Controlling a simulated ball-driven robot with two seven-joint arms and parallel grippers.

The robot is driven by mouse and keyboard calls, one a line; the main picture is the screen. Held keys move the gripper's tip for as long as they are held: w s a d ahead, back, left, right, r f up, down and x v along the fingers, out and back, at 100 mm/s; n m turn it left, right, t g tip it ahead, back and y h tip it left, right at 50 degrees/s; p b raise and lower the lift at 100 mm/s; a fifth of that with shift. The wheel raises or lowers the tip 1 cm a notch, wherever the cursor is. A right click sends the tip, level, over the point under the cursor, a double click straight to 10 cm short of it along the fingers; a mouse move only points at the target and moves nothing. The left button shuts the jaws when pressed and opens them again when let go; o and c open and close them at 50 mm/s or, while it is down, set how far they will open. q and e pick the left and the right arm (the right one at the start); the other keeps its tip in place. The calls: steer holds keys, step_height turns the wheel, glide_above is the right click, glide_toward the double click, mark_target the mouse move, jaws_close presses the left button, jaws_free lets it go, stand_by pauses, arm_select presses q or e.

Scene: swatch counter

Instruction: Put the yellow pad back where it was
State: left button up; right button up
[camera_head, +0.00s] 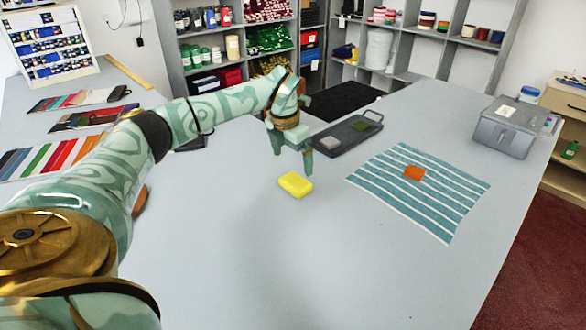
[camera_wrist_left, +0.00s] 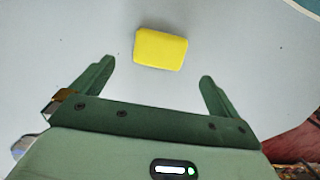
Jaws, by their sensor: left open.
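The yellow pad (camera_head: 296,184) lies flat on the bare grey counter, near the middle of the head view. It also shows in the left wrist view (camera_wrist_left: 160,48), just beyond the fingertips and between their lines. My left gripper (camera_head: 294,165) is open and empty, above and close to the pad; its fingers (camera_wrist_left: 155,82) are spread wide apart in the wrist view. The pad is not between the fingers. My right gripper does not show in either view.
A dark tray (camera_head: 328,151) with a grey pad (camera_head: 330,143) and a green pad (camera_head: 361,126) lies behind the gripper. A blue-striped cloth (camera_head: 440,200) bears an orange pad (camera_head: 413,173). A grey box (camera_head: 503,128) stands at right. The counter's front is clear.

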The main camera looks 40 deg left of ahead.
arm_select(q)
steer(key=shift+s+r+p, duration=0.2)
steer(key=shift+r, duration=0.9)
steer(key=shift+s+r+p, duration=0.15)
steer(key=shift+r, duration=0.95)
